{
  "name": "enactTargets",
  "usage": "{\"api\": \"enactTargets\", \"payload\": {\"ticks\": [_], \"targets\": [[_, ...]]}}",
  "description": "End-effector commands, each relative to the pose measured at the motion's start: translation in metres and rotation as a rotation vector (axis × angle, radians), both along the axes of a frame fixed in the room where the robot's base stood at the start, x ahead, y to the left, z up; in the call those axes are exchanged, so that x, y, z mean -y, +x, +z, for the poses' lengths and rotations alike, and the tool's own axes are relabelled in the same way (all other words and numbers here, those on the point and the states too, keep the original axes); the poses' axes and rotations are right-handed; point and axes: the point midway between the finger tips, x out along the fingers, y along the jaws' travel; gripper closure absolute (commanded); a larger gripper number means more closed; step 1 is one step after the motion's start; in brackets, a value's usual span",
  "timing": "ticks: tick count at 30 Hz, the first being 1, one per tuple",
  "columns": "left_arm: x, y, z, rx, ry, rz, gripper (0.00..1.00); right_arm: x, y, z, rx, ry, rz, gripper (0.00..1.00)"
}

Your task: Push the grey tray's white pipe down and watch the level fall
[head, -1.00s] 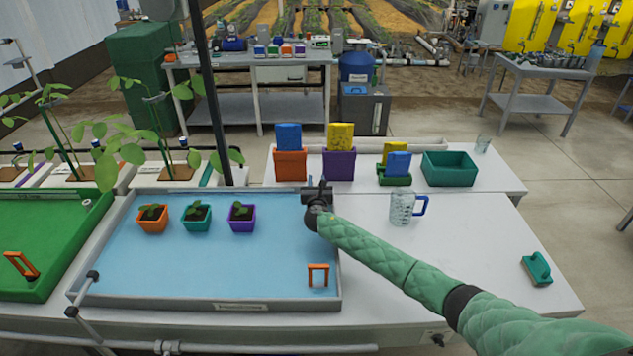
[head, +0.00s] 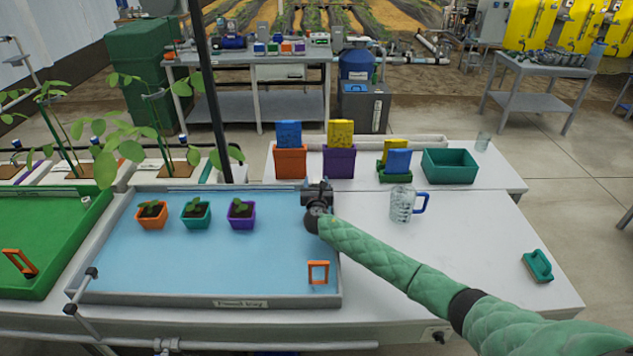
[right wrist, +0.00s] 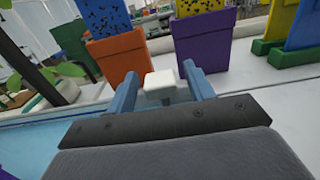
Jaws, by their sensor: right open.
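The grey tray (head: 210,301) holds a sheet of blue water, with three small potted seedlings standing in it at the upper left. My right gripper (head: 318,190) is over the tray's far right corner, pointing away from me. In the right wrist view its two blue fingers (right wrist: 160,88) are open, one on each side of a white block-like end (right wrist: 160,79), which looks like the top of the white pipe. I cannot tell whether the fingers touch it. In the head view the gripper hides the pipe. My left gripper is out of view.
An orange frame (head: 318,272) stands in the tray's near right corner. A clear jug with a blue handle (head: 402,204) stands to the right of my gripper. Orange (head: 290,163) and purple (head: 338,163) holders stand behind it.

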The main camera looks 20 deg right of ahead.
Motion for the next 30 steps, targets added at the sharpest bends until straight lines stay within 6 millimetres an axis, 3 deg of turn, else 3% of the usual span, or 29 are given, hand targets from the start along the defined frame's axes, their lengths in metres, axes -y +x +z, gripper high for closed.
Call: {"api": "enactTargets", "payload": {"ticks": [6,12,30], "targets": [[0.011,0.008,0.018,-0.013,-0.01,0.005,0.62,-0.009,-0.034,-0.004,-0.001,0.001,0.0,0.47],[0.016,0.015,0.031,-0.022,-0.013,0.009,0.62,-0.014,-0.052,-0.002,-0.001,0.0,-0.001,0.47],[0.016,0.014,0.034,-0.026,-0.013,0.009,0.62,-0.015,-0.056,0.001,-0.001,-0.001,-0.001,0.47]]}}
